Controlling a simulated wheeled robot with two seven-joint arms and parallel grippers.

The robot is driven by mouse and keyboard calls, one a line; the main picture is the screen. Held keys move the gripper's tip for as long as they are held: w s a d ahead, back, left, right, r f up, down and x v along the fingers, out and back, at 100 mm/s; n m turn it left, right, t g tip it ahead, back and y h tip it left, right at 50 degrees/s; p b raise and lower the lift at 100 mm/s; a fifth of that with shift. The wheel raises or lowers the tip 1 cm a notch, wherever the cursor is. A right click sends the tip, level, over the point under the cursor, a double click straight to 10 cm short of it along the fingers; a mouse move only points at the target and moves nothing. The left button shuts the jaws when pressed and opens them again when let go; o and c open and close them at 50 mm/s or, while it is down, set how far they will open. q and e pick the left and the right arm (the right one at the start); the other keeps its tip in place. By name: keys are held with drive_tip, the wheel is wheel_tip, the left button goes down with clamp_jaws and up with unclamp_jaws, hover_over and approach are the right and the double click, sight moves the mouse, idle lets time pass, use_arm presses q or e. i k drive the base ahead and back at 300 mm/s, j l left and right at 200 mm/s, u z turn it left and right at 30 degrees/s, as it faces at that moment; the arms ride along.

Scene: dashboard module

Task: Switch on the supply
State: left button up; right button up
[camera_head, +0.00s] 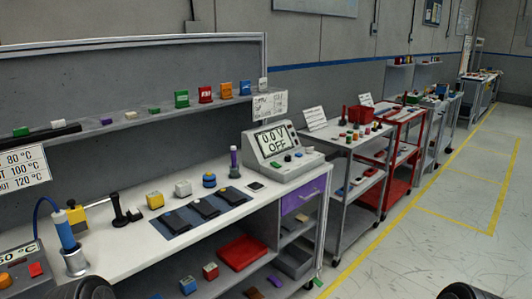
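The supply (290,172) is a pale grey console at the right end of the white bench. Its tilted screen (274,140) reads 0.0 V and OFF. A row of small controls lies on its sloped front below the screen. Dark rounded parts of my arms show at the bottom left and bottom right edges. No gripper fingers are visible, and nothing of mine is near the supply.
The white bench (120,255) holds dark pads on a blue mat, small blocks, a purple-topped cylinder (234,160) and a blue tool in a metal cup (75,262). A shelf (140,118) runs above. Carts (342,145) stand right; the floor (430,255) there is clear.

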sight(274, 164)
drive_tip(key=u, duration=0.35)
drive_tip(key=i+l+u, duration=0.2)
drive_tip(key=u, duration=0.15)
drive_tip(key=i+l+u, duration=0.15)
drive_tip(key=l+u, duration=0.2)
drive_tip(key=i+l+u, duration=0.15)
drive_tip(key=u, duration=0.15)
drive_tip(key=i+l, duration=0.15)
drive_tip(key=l, duration=0.3)
drive_tip(key=i+l+u, duration=0.1)
drive_tip(key=l, duration=0.35)
drive_tip(key=i+l+u, duration=0.1)
drive_tip(key=l, duration=0.35)
drive_tip(key=i+l, duration=0.15)
drive_tip(key=l, duration=0.3)
